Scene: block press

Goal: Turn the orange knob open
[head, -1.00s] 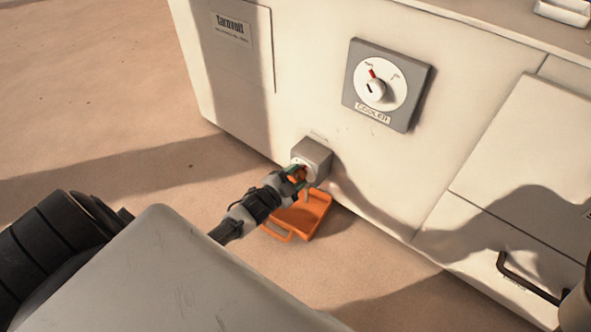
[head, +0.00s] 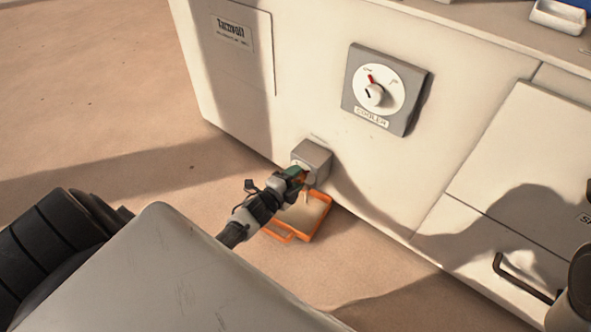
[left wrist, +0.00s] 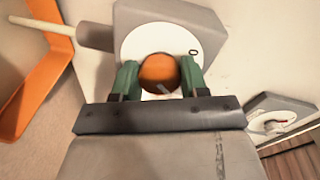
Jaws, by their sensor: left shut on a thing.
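The orange knob (left wrist: 158,72) sits on the round white dial of a grey box (left wrist: 190,22), low on the white machine front. My left gripper (left wrist: 159,80) has its green fingers on both sides of the knob and is shut on it. In the head view the left gripper (head: 297,176) reaches the grey box (head: 313,160) and mostly hides the knob. A pale stream (left wrist: 42,24) comes from the box's spout (left wrist: 96,37). The orange tray (head: 325,222) below has a pale fill. My right gripper is not in view.
A grey panel with a white dial (head: 380,88), marked COOLER, is higher on the machine front. A drawer with a dark handle (head: 522,278) is at lower right. A white dish (head: 556,18) stands on top. The sandy floor at left is clear.

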